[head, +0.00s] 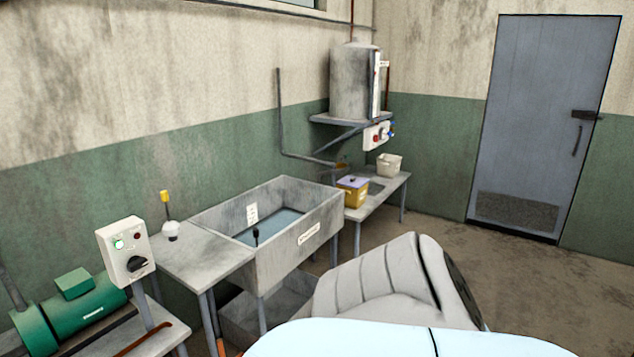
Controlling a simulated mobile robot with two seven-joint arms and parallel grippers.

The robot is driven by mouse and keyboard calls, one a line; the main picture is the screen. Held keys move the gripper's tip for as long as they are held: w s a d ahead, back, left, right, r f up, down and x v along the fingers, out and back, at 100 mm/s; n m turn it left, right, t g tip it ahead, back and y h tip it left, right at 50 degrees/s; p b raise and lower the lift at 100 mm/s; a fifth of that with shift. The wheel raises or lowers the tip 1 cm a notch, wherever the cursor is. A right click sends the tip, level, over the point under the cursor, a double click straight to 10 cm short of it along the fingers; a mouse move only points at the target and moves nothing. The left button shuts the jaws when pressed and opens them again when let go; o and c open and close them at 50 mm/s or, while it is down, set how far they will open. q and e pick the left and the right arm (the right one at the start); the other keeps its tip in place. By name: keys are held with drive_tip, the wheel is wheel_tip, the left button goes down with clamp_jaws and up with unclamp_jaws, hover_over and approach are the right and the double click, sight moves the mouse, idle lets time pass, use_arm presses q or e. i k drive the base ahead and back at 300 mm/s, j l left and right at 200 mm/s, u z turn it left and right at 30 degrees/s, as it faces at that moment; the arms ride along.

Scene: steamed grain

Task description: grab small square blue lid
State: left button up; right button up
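A small yellow box (355,195) stands on the low bench by the far end of the sink. On top of it lies a small square bluish-purple lid (352,182) with a small dark spot or knob. The lid is far off and small in the head view. Neither of my grippers shows in this view.
A concrete sink (325,222) with water stands before the low bench (393,189), which also holds a whitish bin (389,164). A tank (355,85) hangs above. A small table (200,252), control box (124,250) and green motor (75,312) stand left. Floor (500,265) is open toward the door (535,125).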

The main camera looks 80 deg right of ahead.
sight(347, 180)
drive_tip(key=z, duration=2.85)
drive_tip(key=i+l+z, duration=0.1)
drive_tip(key=i+z, duration=0.4)
drive_tip(key=i, duration=1.5)
drive_tip(key=i+u, duration=0.1)
drive_tip(key=i, duration=0.7)
drive_tip(key=i+l+u, duration=0.1)
drive_tip(key=i, duration=0.75)
drive_tip(key=i+l+u, duration=0.1)
drive_tip(key=i+u, duration=0.25)
drive_tip(key=i+l+u, duration=0.2)
drive_tip(key=u, duration=0.15)
drive_tip(key=i+l+u, duration=0.55)
drive_tip(key=u, duration=0.15)
drive_tip(key=i+l+u, duration=0.15)
drive_tip(key=l+u, duration=0.2)
drive_tip(key=i+l+u, duration=0.15)
drive_tip(key=l+u, duration=0.15)
